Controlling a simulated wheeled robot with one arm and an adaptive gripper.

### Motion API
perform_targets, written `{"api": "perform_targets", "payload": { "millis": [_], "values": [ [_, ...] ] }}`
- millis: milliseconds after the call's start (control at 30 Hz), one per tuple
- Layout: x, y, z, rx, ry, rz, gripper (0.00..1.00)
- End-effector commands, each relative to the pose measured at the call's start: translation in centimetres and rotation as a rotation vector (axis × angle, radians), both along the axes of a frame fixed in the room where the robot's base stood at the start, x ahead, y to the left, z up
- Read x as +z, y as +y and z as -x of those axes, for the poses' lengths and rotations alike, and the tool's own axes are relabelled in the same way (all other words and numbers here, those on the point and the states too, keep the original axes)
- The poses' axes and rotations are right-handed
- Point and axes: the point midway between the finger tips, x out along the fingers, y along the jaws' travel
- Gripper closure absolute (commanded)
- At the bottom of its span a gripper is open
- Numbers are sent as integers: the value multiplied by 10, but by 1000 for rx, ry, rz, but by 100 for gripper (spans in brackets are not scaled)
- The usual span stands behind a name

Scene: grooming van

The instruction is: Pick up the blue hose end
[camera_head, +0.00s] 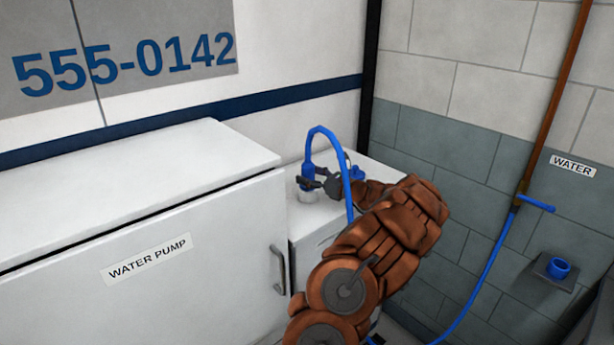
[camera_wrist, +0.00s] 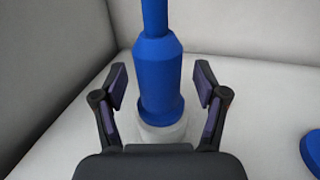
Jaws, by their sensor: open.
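The blue hose end (camera_head: 308,172) stands upright on a small pale round base (camera_head: 308,195) on the white counter, with the blue hose (camera_head: 327,131) arching up from it and down past my arm. In the wrist view the hose end (camera_wrist: 160,80) is a blue collar that widens toward its foot and sits on the pale base (camera_wrist: 162,133). My gripper (camera_head: 312,184) is at the hose end. In the wrist view my gripper (camera_wrist: 160,92) is open, with one finger on each side of the hose end and a visible gap to each finger.
A white cabinet labelled WATER PUMP (camera_head: 150,259) with a grey handle (camera_head: 279,270) stands at the left. Another blue part (camera_head: 357,173) sits on the counter behind my gripper. On the block wall are a WATER sign (camera_head: 573,166), a pipe with a blue tap (camera_head: 535,202) and a blue fitting (camera_head: 558,268).

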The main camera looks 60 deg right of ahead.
Motion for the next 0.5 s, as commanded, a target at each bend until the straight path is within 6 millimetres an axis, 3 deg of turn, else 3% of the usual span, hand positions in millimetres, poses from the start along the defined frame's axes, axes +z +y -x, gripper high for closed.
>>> {"api": "perform_targets", "payload": {
  "millis": [333,500],
  "values": [
    [0,1,-8,2,-1,1,29],
    [0,1,-8,2,0,0,46]
  ]
}}
